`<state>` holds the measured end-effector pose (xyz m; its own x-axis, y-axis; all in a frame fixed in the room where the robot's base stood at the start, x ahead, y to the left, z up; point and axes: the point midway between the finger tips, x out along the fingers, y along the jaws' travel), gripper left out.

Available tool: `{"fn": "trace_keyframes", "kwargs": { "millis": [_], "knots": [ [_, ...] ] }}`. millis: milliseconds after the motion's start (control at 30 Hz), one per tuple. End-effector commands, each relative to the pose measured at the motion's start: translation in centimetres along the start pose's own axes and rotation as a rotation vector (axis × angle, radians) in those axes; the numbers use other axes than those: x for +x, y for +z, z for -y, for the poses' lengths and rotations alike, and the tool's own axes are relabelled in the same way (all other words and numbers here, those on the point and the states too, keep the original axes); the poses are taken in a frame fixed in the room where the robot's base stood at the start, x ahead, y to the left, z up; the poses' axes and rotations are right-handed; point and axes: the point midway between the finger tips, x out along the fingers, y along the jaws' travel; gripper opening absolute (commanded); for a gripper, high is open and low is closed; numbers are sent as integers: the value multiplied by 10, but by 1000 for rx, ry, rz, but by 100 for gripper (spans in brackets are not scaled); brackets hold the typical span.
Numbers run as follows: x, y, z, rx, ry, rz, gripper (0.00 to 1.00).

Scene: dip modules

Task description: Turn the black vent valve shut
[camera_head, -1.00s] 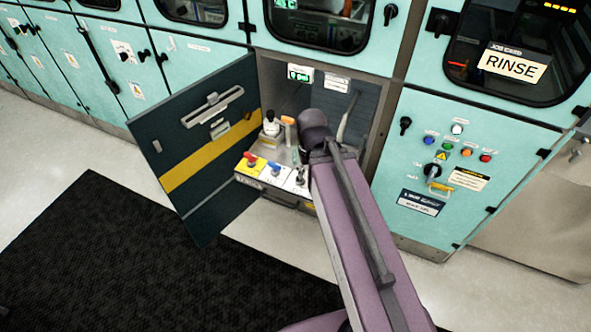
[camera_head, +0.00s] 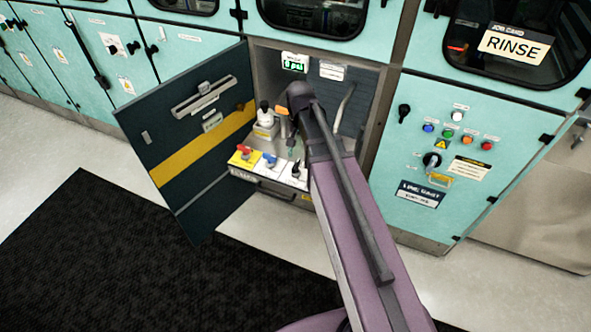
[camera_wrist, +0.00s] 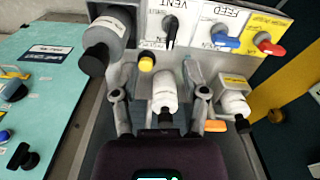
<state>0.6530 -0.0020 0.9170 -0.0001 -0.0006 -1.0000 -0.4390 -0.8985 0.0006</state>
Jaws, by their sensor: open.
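The black vent valve (camera_wrist: 171,30) sits on a white plate marked VENT, upside down at the top of the wrist view. In the head view its dark handle (camera_head: 296,170) shows at the right end of the valve row, just left of my arm. My gripper (camera_wrist: 160,94) is open, its fingers spread below the valve in the wrist view and apart from it. A white cylinder (camera_wrist: 164,92) appears between the fingers; I cannot tell its depth. My fingers are not clear in the head view.
Beside the vent valve are a blue feed handle (camera_wrist: 226,41) and a red handle (camera_wrist: 266,43) on a yellow plate. A grey canister with a black cap (camera_wrist: 104,45) and a white-bodied fitting (camera_wrist: 235,100) flank the gripper. The cabinet door (camera_head: 190,120) stands open at left.

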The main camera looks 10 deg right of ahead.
Motion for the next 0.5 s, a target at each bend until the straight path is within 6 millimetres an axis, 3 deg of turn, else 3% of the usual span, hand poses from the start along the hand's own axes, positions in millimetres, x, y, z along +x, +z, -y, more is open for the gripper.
{"fn": "trace_keyframes", "kwargs": {
  "millis": [33,200,500],
  "knots": [
    [10,-16,8,43,0,0,57],
    [18,-36,19,148,0,0,57],
    [18,-39,21,179,0,0,57]
  ]
}}
